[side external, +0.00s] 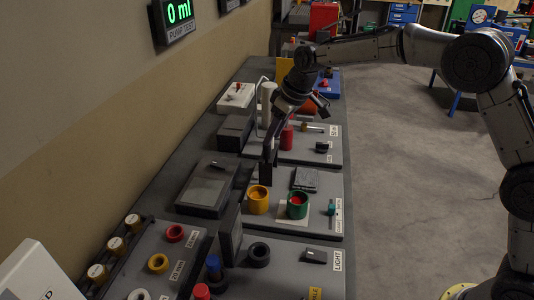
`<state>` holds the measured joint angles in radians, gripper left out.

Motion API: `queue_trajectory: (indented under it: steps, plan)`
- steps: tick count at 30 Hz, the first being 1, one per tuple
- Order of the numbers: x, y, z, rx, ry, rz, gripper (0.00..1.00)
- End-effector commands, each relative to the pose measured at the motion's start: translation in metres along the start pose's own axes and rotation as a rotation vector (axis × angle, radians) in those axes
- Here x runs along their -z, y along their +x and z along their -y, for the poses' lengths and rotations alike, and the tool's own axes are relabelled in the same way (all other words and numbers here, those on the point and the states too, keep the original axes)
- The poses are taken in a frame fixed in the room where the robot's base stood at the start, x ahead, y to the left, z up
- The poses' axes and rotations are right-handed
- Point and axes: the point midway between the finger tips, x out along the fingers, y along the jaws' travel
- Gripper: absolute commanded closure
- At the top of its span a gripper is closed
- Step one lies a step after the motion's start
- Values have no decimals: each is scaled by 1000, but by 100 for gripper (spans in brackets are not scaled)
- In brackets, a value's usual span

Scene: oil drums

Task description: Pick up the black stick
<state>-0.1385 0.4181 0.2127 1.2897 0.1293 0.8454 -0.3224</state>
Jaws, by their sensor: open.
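My gripper (267,172) points down above the grey panel that holds a yellow cup (258,200) and a green cup (297,204). The gripper looks dark and small here, just behind the yellow cup in the picture, and I see nothing clearly held in it. I cannot clearly make out a black stick. A dark upright slab (231,232) stands in front and to the left of the yellow cup, apart from the gripper. The green cup has something red inside and stands on a white square.
A dark flat box (207,188) lies left of the gripper. A black ring (259,254) and a panel marked LIGHT (337,261) are in front. A red cylinder (287,137) stands behind.

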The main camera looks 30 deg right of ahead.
Motion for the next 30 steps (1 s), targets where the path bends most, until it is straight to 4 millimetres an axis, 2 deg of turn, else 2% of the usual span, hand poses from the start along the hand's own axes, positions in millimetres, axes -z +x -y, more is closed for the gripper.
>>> queue_trajectory:
  steps: [8, 18, 25, 30]
  plan:
    - [0, 16, -1, 0, 0, 0, 60]
    - [2, 58, -3, 0, 1, -1, 60]
    - [2, 60, -3, 0, 1, -2, 60]
    - [2, 60, -3, 0, 1, -2, 90]
